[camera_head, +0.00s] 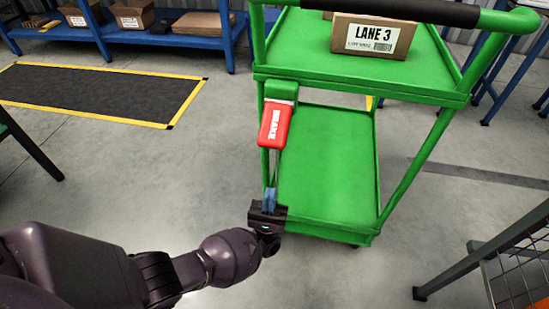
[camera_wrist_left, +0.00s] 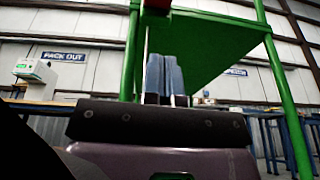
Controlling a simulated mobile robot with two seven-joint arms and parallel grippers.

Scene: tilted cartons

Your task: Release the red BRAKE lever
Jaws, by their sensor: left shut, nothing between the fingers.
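The red BRAKE lever (camera_head: 275,125) is mounted on a green block at the left corner post of the green cart (camera_head: 335,155), under the upper shelf edge. Its face with white lettering slopes down toward me. My left gripper (camera_head: 270,194) is below the lever, fingers pointing up, shut and empty, and apart from it in the head view. In the left wrist view the shut blue fingers (camera_wrist_left: 164,75) stand under the green shelf (camera_wrist_left: 205,50), with a small part of the red lever (camera_wrist_left: 157,5) at the top edge. My right gripper is not in view.
A carton marked LANE 3 (camera_head: 372,36) sits on the cart's upper shelf, behind a black handle grip (camera_head: 405,10). A yellow-edged dark mat (camera_head: 95,93) lies on the floor at left. A blue rack (camera_head: 165,40) with cartons stands behind. Floor left of the cart is clear.

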